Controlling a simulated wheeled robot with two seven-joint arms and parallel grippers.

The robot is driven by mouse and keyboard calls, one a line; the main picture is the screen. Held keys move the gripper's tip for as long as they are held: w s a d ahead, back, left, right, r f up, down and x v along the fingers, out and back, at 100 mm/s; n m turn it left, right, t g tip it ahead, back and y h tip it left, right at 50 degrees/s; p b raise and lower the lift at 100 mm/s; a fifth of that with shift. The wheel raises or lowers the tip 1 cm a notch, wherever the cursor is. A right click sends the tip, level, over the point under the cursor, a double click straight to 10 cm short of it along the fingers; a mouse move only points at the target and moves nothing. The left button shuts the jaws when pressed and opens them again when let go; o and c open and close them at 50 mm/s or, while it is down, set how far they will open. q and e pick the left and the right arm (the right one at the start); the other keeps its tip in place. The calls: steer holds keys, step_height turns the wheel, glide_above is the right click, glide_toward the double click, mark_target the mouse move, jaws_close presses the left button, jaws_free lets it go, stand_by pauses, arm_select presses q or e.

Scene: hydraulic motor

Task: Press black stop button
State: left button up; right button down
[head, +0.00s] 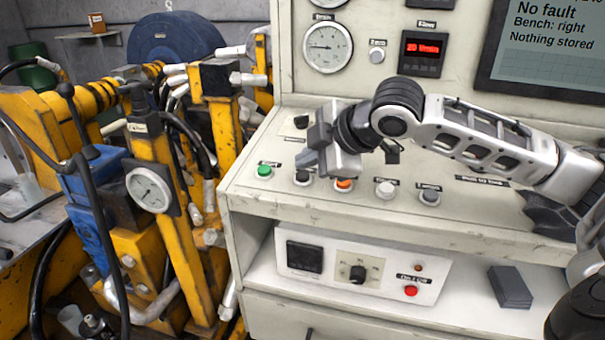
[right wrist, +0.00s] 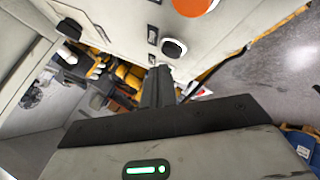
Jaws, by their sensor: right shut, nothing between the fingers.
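The black button (head: 302,177) is in the row on the sloped panel of the bench, between the green button (head: 264,171) and the orange button (head: 344,183). My right gripper (head: 306,160) is shut and empty, with its fingertips just above and behind the black button in the head view. In the right wrist view the closed fingers (right wrist: 159,74) point at the panel beside a black button (right wrist: 173,47), with the orange button (right wrist: 196,5) at the top edge. I cannot tell whether the fingertips touch the panel. My left gripper is not in view.
A white button (head: 385,188) and a dark grey button (head: 429,196) continue the row to the right. A lower unit (head: 360,268) has a knob and a red button. A yellow hydraulic frame (head: 160,190) with hoses stands close on the left. A screen (head: 545,50) reads "No fault".

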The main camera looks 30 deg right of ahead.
mark_target(306, 188)
steer(key=shift+f, duration=0.15)
steer(key=shift+d+f, duration=0.1)
steer(key=shift+f, duration=0.15)
steer(key=shift+f, duration=0.45)
stand_by(0.7)
stand_by(0.4)
steer(key=shift+r+p, duration=0.85)
steer(key=shift+p, duration=0.35)
steer(key=r+p, duration=0.1)
steer(key=p, duration=0.1)
steer(key=r+p, duration=0.1)
steer(key=r, duration=0.1)
steer(key=r+p, duration=0.2)
steer(key=shift+s+a+p, duration=0.3)
steer(key=shift+a, duration=0.05)
